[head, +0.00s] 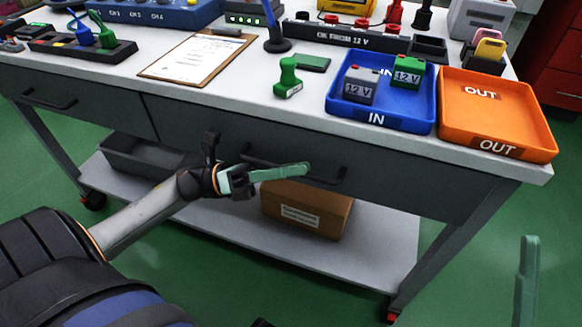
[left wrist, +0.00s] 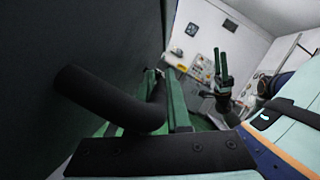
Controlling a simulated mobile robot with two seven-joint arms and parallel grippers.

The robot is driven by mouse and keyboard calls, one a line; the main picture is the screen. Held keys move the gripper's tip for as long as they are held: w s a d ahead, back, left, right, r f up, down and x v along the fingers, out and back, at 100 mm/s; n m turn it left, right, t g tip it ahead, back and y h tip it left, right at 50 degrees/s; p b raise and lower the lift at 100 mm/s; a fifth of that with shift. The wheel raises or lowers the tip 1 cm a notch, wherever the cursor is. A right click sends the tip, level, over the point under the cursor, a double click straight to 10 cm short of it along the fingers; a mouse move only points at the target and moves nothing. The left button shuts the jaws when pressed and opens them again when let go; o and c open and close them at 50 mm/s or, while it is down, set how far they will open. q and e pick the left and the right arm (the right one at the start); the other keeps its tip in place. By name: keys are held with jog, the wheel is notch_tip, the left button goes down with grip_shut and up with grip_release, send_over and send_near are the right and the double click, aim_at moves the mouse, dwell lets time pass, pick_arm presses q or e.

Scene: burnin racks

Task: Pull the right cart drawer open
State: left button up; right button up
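The right cart drawer (head: 390,186) is a dark grey front under the tabletop, with a black bar handle (head: 338,181). It looks closed, flush with the cart front. My left gripper (head: 306,169) is at this handle, its green fingers along the bar. In the left wrist view the handle (left wrist: 100,97) curves out from the drawer front and runs between the two green fingers (left wrist: 163,95). Whether they press on the bar is unclear. My right gripper (head: 527,280) is low at the right, away from the cart; its fingers stand apart in the left wrist view (left wrist: 222,72).
The left drawer (head: 90,109) has its own handle (head: 48,102). Above are a blue IN tray (head: 378,120), an orange OUT tray (head: 545,135) and a clipboard (head: 152,72). A cardboard box (head: 305,210) sits on the lower shelf (head: 375,240). Green floor in front is clear.

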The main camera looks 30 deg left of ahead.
pick_arm(q)
grip_shut()
dwell(1.0)
jog(key=shift+s, duration=0.15)
pick_arm(e)
jog(key=shift+s, duration=0.15)
